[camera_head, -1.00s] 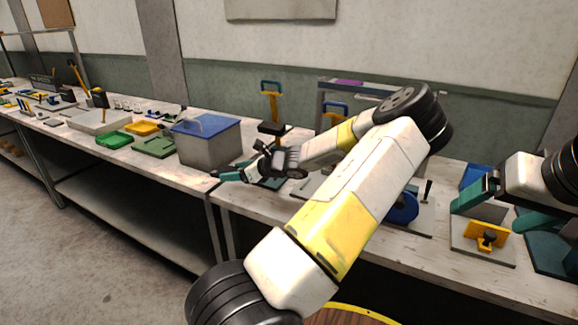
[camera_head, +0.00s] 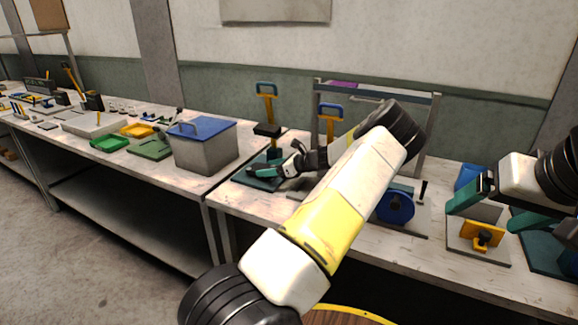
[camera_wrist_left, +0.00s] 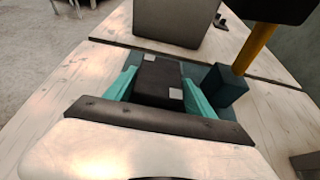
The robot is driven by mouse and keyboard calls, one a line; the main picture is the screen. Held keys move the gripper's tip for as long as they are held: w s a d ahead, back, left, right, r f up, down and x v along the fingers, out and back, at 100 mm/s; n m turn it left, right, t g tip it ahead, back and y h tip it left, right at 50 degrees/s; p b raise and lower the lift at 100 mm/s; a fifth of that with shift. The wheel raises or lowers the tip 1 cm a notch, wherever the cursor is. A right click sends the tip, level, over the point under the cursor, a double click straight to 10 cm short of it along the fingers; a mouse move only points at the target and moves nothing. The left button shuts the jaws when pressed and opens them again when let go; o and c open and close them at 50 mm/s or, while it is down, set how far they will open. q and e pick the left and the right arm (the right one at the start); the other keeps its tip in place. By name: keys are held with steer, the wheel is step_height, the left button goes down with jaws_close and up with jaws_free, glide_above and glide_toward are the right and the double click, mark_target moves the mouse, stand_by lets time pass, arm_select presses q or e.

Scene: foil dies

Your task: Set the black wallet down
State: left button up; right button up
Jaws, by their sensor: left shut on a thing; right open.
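The black wallet (camera_wrist_left: 158,84), dark with two pale patches, sits between the teal fingers of my left gripper (camera_wrist_left: 158,90) in the left wrist view. The gripper is shut on it. In the head view my left gripper (camera_head: 268,171) is low over the teal base plate (camera_head: 247,181) of a yellow-handled hand press. I cannot pick out the wallet clearly there, nor tell whether it touches the plate. My right gripper (camera_head: 487,208) is open and empty at the right, above the bench near a yellow clamp fixture.
The press's yellow post (camera_wrist_left: 254,48) and teal block (camera_wrist_left: 228,86) stand close right of the wallet. A grey bin with a blue lid (camera_head: 207,145) is to the left. A blue wheel device (camera_head: 396,207) and the yellow fixture (camera_head: 482,233) occupy the right bench (camera_head: 300,228).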

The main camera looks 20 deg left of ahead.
arm_select(q)
steer(key=shift+f, duration=0.45)
steer(key=shift+f, duration=0.15)
steer(key=o, duration=1.6)
steer(key=shift+c, duration=0.2)
